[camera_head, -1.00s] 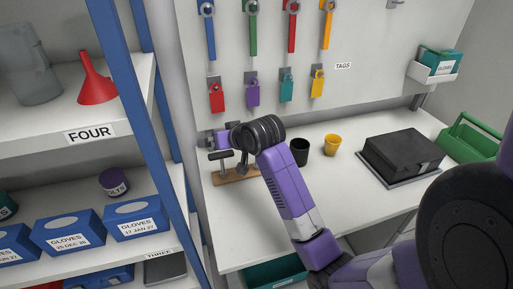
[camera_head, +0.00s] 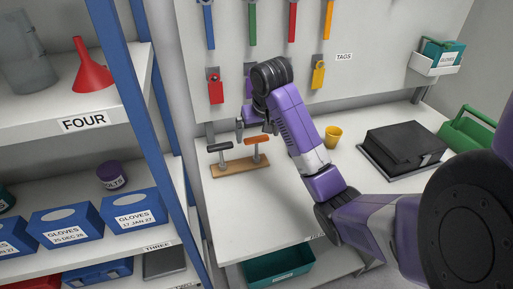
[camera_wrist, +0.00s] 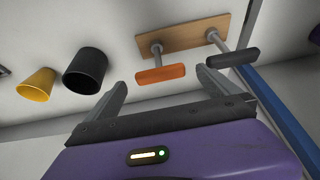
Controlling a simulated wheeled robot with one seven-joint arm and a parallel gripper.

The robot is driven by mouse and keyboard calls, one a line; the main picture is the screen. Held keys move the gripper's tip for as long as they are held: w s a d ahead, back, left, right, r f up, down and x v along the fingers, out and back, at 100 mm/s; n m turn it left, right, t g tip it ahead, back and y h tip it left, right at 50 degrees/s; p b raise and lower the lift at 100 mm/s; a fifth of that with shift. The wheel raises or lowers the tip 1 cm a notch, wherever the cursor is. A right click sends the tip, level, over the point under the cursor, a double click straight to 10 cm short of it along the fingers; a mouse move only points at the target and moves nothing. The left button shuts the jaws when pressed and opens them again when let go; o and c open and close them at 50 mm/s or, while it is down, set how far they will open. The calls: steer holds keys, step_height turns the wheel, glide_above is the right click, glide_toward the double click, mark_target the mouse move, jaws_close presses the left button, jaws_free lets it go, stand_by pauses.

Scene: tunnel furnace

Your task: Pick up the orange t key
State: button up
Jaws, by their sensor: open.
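The orange t key (camera_head: 257,139) stands upright in a wooden block (camera_head: 240,167) on the bench, its orange crossbar on top. A black-handled t key (camera_head: 220,147) stands to its left in the same block. In the wrist view the orange t key (camera_wrist: 160,75) lies ahead of the fingers and between them, with the black t key (camera_wrist: 234,58) to its right near the right finger. My gripper (camera_wrist: 165,98) is open and empty. In the head view my gripper (camera_head: 252,126) is just above and behind the orange key, partly hidden by my wrist.
A yellow cup (camera_head: 333,137) stands on the bench to the right. A black cup (camera_wrist: 86,71) shows in the wrist view. A black box (camera_head: 403,146) sits further right. Tags such as the red one (camera_head: 215,89) hang on the panel behind. A blue shelf post (camera_head: 140,100) stands left.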

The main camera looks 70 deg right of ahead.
mark_target(256, 137)
steer(key=shift+x, duration=2.5)
steer(key=c, duration=1.8)
steer(key=shift+o, duration=0.2)
steer(key=shift+r, duration=0.15)
steer(key=shift+r, duration=0.6)
step_height(256, 137, up, 19)
steer(key=p, duration=1.1)
steer(key=shift+f, duration=0.25)
steer(key=shift+r, duration=0.1)
steer(key=shift+r, duration=1.9)
